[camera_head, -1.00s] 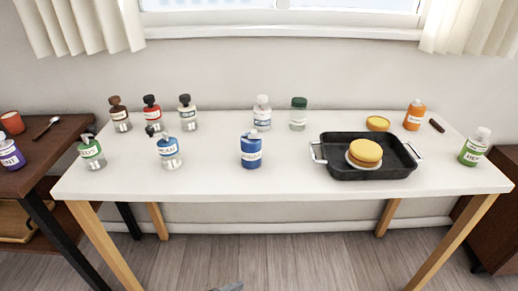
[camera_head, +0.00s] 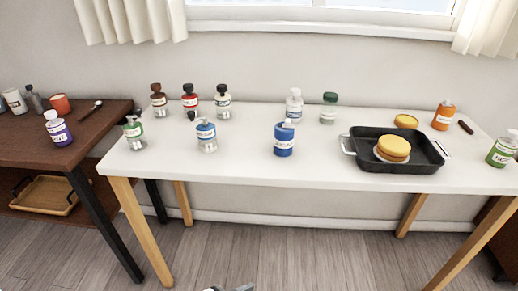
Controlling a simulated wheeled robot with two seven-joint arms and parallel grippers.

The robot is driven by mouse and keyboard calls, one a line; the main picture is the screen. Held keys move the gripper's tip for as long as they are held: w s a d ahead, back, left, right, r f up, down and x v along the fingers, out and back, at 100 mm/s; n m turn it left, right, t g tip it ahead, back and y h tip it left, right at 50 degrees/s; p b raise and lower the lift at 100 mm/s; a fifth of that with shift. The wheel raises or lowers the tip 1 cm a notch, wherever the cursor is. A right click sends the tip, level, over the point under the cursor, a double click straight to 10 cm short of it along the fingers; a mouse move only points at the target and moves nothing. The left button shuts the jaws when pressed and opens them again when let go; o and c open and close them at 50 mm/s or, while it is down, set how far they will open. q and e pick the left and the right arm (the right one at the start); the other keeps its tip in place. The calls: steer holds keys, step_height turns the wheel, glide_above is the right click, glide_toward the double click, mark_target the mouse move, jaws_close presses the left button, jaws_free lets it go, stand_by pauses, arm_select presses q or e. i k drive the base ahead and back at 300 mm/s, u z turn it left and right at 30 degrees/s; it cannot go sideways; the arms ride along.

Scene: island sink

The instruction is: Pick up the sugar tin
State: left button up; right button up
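A blue tin-like container (camera_head: 284,142) with a white label band and a pale top stands upright near the middle of the white table (camera_head: 240,173). Its label is too small to read surely, so I cannot confirm that it is the sugar tin. A small grey tip, seemingly of my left gripper (camera_head: 229,288), shows at the bottom edge, below and well apart from the table. Whether it is open or shut cannot be seen. My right gripper is not in view.
A black pan (camera_head: 365,158) with yellow-topped rounds stands right of the blue container. A blue-white pump bottle (camera_head: 207,138) stands to its left, and a clear white-capped bottle (camera_head: 294,108) behind it. A dark side table (camera_head: 40,150) is at left. The white table's front strip is clear.

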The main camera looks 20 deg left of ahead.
mark_target(283, 138)
steer(key=u, duration=0.45)
steer(key=k, duration=1)
steer(key=z, duration=0.6)
steer(key=i, duration=1.85)
steer(key=u, duration=0.9)
